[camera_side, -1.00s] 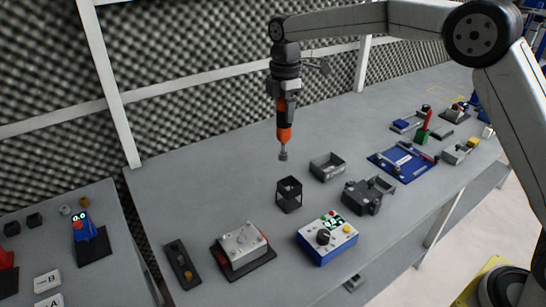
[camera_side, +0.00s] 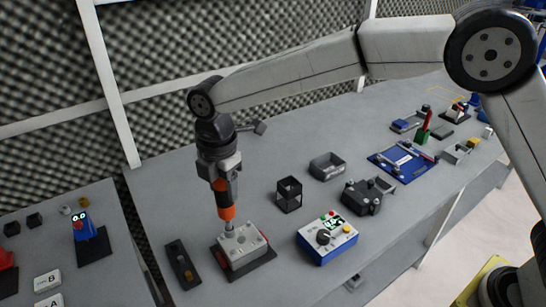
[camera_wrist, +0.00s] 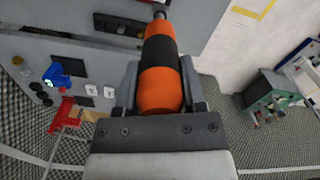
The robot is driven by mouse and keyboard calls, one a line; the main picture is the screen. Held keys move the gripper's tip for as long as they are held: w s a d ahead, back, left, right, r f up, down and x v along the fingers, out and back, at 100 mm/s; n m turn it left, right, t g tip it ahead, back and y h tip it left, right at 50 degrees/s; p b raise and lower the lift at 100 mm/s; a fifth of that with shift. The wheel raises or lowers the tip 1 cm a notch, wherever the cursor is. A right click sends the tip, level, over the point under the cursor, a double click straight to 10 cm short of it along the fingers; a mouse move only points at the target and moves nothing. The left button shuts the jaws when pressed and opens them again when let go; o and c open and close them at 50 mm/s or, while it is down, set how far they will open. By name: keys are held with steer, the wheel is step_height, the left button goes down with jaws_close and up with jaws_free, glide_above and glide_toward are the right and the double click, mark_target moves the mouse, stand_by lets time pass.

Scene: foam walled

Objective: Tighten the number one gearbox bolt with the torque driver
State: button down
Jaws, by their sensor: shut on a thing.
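My gripper (camera_side: 221,172) is shut on the orange and black torque driver (camera_side: 225,212), which points down. The driver also fills the middle of the wrist view (camera_wrist: 160,75), between my fingers (camera_wrist: 160,95). In the side view the driver's tip is at the top of the grey gearbox block (camera_side: 243,243), toward its far left part. I cannot tell whether the tip touches a bolt. The gearbox has red parts on its side and sits on a dark base plate (camera_side: 262,274). The bolt under the tip is hidden, and no bolt number is readable.
A dark tray (camera_side: 182,264) with a brass piece lies left of the gearbox. A blue and white control box (camera_side: 327,238) stands right of it. An open black holder (camera_side: 289,195) and a grey bin (camera_side: 327,165) stand behind. Bare table lies between these.

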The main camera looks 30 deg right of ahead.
mark_target(227, 212)
steer(key=shift+f, duration=0.1)
stand_by(0.4)
steer(key=shift+f, duration=3.65)
stand_by(2.3)
steer(key=shift+r, duration=0.1)
